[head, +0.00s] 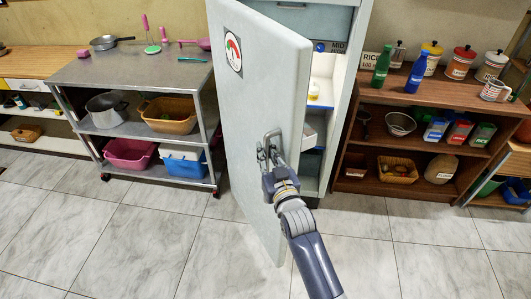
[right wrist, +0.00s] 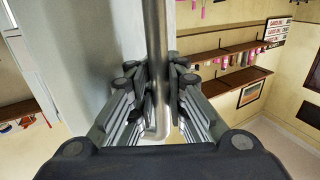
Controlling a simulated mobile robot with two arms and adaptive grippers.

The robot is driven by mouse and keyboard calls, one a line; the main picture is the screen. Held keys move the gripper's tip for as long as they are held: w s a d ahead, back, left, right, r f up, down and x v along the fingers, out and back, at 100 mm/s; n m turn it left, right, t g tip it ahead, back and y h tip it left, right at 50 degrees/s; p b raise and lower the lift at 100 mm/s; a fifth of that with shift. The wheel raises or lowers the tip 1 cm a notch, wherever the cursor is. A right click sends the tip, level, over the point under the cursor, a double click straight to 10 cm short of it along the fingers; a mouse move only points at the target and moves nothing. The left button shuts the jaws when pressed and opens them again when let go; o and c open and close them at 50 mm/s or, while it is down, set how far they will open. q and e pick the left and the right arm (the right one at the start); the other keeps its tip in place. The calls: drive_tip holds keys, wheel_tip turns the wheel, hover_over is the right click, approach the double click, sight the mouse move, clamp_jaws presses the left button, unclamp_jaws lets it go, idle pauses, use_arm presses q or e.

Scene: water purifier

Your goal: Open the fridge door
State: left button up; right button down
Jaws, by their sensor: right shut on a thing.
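The fridge door (head: 254,110) is pale grey with a round gauge sticker near its top. It stands partly open, swung out to the left, and the lit inside of the fridge (head: 321,92) shows to its right. My right gripper (head: 269,152) is at the door's metal handle (head: 273,135). In the right wrist view the gripper (right wrist: 160,90) is shut around the upright bar of the handle (right wrist: 156,35), with fingers on both sides of it. The door surface (right wrist: 90,60) is left of the bar. My left gripper is not in view.
A metal cart (head: 140,75) with pans, a basket and bins stands left of the door. A brown shelf (head: 440,95) with bottles and jars stands right of the fridge. The tiled floor (head: 130,240) in front is clear.

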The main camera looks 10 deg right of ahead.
drive_tip(key=shift+s+f, duration=0.1)
drive_tip(key=shift+f, duration=0.3)
drive_tip(key=c, duration=1.9)
unclamp_jaws()
drive_tip(key=shift+o, duration=0.3)
drive_tip(key=shift+s+r, duration=0.1)
drive_tip(key=shift+r, duration=0.2)
drive_tip(key=s+d, duration=0.1)
drive_tip(key=s, duration=1.1)
drive_tip(key=shift+d, duration=0.25)
